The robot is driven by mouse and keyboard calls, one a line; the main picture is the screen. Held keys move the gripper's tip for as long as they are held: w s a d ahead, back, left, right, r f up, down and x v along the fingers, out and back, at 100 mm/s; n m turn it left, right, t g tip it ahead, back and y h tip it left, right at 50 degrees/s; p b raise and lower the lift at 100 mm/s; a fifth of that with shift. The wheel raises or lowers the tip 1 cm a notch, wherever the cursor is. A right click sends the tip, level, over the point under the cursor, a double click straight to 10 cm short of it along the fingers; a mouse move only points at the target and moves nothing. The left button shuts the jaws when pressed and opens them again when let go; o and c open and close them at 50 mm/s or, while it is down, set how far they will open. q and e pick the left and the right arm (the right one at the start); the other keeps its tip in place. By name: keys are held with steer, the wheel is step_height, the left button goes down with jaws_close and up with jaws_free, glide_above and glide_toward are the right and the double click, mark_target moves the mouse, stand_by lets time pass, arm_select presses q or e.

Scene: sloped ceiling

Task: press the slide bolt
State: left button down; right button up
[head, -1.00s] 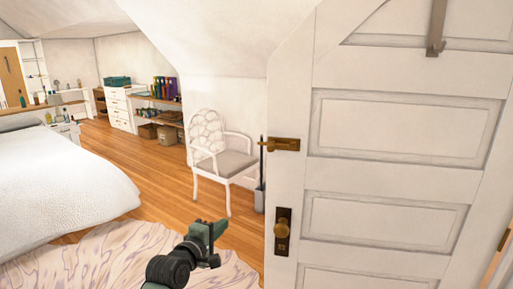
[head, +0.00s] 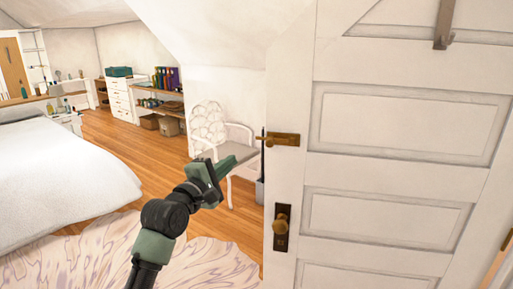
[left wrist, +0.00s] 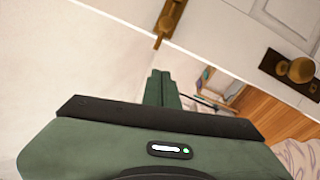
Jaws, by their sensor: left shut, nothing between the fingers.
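The brass slide bolt (head: 282,139) sits on the left edge of the white door (head: 405,125), above the door knob (head: 282,222). Its end sticks out to the left past the door edge. My left gripper (head: 228,163) is shut and empty, in front of the white chair, left of the bolt and a little lower in the head view. In the left wrist view the shut fingers (left wrist: 161,88) point toward the bolt (left wrist: 168,20), with a visible gap between them. The knob also shows in the left wrist view (left wrist: 299,70). My right gripper is not in view.
The white chair (head: 208,121) stands behind my left gripper against the wall. A bed (head: 65,165) is at the left, with a patterned rug (head: 215,262) on the wooden floor. Shelves (head: 165,105) and drawers (head: 122,100) stand farther back.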

mark_target(271, 141)
arm_select(q)
steer(key=w+d+r+p, duration=0.1)
steer(key=w+d+p, duration=0.3)
steer(key=w+d, duration=0.2)
steer(key=shift+w+d+r, duration=0.15)
steer(key=shift+d+r, duration=0.15)
steer(key=shift+d, duration=0.45)
steer(key=shift+w, duration=0.1)
